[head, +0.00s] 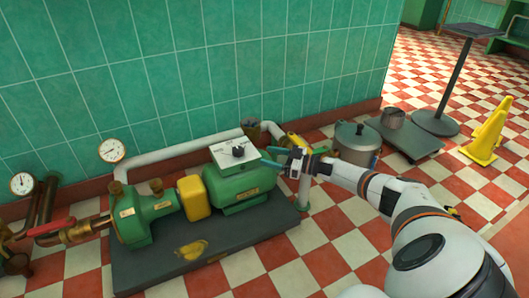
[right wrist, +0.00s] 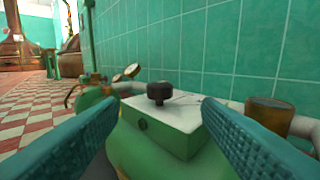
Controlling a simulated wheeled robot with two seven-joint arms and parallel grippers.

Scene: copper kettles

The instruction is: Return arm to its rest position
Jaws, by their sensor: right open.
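My right arm (head: 410,215) reaches in from the lower right of the head view. Its gripper (head: 275,158) is at the right side of the white control box (head: 234,153) on top of the green pump motor (head: 240,187). In the right wrist view the two teal fingers stand wide apart, with the control box (right wrist: 165,122) and its black knob (right wrist: 160,93) seen between and beyond them. Nothing is held between the fingers. The knob (head: 238,151) also shows in the head view. My left gripper is in neither view.
The pump stands on a dark plinth (head: 270,228) by the green tiled wall. Pipes and gauges (head: 112,150) are at left. The checkered floor in front is clear.

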